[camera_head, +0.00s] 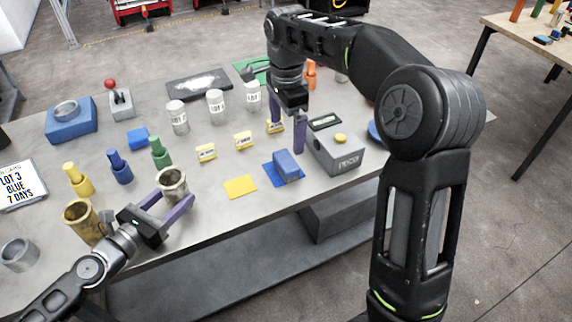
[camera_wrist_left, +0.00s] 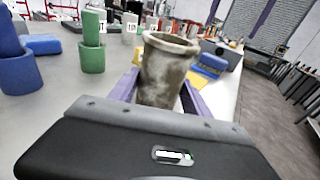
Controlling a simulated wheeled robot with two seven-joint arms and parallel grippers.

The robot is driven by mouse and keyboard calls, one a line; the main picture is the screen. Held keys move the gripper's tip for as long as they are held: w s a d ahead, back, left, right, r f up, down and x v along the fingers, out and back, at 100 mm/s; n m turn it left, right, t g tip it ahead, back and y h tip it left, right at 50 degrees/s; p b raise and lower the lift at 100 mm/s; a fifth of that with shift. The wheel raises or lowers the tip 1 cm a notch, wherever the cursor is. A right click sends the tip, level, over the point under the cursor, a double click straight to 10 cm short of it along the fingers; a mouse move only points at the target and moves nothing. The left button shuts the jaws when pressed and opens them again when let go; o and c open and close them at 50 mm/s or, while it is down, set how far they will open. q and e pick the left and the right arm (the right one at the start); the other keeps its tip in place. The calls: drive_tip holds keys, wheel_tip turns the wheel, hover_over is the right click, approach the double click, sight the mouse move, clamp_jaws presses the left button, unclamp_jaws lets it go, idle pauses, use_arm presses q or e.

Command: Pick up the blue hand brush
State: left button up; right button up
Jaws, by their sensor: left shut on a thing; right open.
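A blue block-shaped thing (camera_head: 286,163) lies on a blue square near the front edge of the table; it is the likeliest hand brush, but its bristles cannot be made out. It also shows in the left wrist view (camera_wrist_left: 211,64). My left gripper (camera_head: 167,203) is shut on a worn metal cup (camera_head: 172,181), which stands upright between its purple fingers; the cup fills the middle of the left wrist view (camera_wrist_left: 165,70). My right gripper (camera_head: 287,140) is open, pointing down just behind the blue block, close to a small yellow-labelled block.
A grey box with a yellow button (camera_head: 338,156) stands right of the blue block. A yellow card (camera_head: 240,187) lies to its left. Yellow, blue (camera_head: 119,166) and green two-step pieces and a brass cup (camera_head: 80,219) stand at left. White jars (camera_head: 216,103) stand behind.

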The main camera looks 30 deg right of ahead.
sight(286, 159)
drive_tip(key=shift+f, duration=3.4)
drive_tip(key=shift+f, duration=0.1)
wheel_tip(286, 159, down, 5)
drive_tip(key=shift+a, duration=0.1)
drive_tip(key=shift+c, duration=0.4)
drive_tip(key=c, duration=1.5)
wheel_tip(286, 159, up, 10)
drive_tip(key=shift+r, duration=0.1)
